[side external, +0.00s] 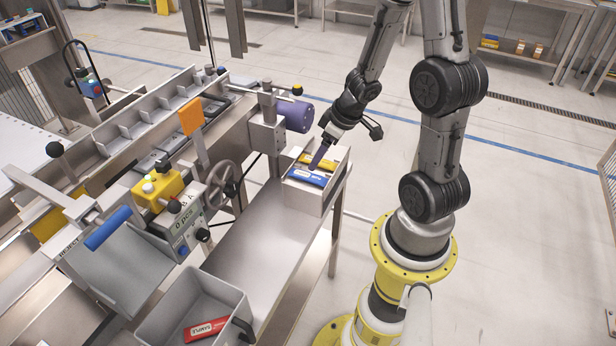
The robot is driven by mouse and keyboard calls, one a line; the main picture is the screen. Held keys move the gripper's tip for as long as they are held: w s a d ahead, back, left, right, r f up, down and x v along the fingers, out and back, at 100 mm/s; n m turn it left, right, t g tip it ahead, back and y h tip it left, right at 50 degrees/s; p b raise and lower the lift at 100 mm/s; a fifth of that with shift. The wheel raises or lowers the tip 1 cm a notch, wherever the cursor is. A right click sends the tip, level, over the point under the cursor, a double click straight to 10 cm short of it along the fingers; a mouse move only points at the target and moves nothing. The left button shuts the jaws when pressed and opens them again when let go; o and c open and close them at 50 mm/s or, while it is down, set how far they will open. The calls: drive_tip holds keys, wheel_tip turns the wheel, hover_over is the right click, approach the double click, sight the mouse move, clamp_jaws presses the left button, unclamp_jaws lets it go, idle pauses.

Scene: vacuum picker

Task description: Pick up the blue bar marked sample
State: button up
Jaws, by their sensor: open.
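The blue bar (306,178) with a white label lies in the near part of a small metal tray (315,203). The label's text is too small to read surely. A yellow bar (326,164) lies behind it in the same tray, with a whitish item partly visible between them. My gripper (315,165) is a slim dark purple picker tip, pointing down into the tray just above or at the blue bar's back edge. I cannot tell whether it touches. Nothing is seen hanging from it, and it is open. The tip hides part of the bars.
A grey bin (178,301) at the front holds a red bar (207,329) marked SAMPLE. The metal bench (255,240) between bin and tray is clear. A purple motor (296,115), a handwheel (222,183) and an orange paddle (191,117) stand left of the tray.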

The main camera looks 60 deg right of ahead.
sight(309, 175)
drive_tip(key=shift+x, duration=3.85)
drive_tip(key=shift+d+f, duration=0.15)
clamp_jaws()
